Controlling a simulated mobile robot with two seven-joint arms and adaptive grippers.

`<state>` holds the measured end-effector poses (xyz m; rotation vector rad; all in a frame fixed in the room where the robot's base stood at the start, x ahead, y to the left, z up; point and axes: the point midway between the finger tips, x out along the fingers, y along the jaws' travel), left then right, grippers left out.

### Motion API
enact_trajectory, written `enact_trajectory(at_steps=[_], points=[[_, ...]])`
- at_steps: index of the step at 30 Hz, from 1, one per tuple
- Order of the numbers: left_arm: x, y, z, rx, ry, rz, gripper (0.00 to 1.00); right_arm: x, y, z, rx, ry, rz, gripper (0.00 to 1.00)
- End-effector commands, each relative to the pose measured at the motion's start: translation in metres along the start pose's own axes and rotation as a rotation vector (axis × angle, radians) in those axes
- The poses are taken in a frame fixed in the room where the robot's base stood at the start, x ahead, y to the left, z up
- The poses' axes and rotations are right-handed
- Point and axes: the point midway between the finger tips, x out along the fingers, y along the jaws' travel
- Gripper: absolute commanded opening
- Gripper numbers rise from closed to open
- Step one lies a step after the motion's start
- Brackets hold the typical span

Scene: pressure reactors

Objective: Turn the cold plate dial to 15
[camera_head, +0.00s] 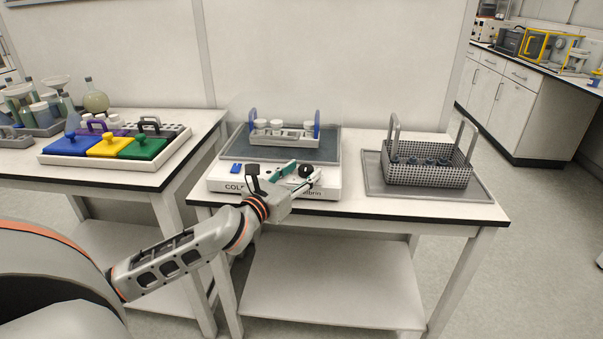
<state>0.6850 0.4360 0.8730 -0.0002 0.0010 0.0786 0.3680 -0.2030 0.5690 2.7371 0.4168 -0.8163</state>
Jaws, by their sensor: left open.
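The cold plate (217,182) is a white unit with a grey top, standing on the middle table. Its dial (305,170) is a small black knob at the right of the front part. My left gripper (306,176) is open over the front of the unit, with its fingertips close to the dial, seemingly one to either side. I cannot tell whether they touch it. The dial's setting is too small to read, and part of the printed front is hidden behind my gripper. My right gripper is not in view.
A rack with blue handles and white-capped vials (284,136) sits on the cold plate. A mesh basket (428,173) on a grey tray (470,190) stands to the right. The left table holds blue, yellow and green lidded blocks (109,147) and flasks (95,99).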

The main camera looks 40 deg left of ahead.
Motion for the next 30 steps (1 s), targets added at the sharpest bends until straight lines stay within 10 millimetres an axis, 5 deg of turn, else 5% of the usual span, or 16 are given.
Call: enact_trajectory(at_steps=[6,10,11,30], points=[[0.000,0.000,0.000,0.000,0.000,0.000,0.43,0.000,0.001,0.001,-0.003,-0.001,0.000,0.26],[0.000,0.000,0.000,0.000,0.000,0.000,0.09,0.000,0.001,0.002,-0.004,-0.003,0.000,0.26],[0.000,0.000,0.000,0.000,0.000,0.000,0.07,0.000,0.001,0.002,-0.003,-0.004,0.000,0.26],[0.001,-0.007,0.008,-0.010,-0.007,0.191,0.07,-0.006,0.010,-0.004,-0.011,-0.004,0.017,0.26]])
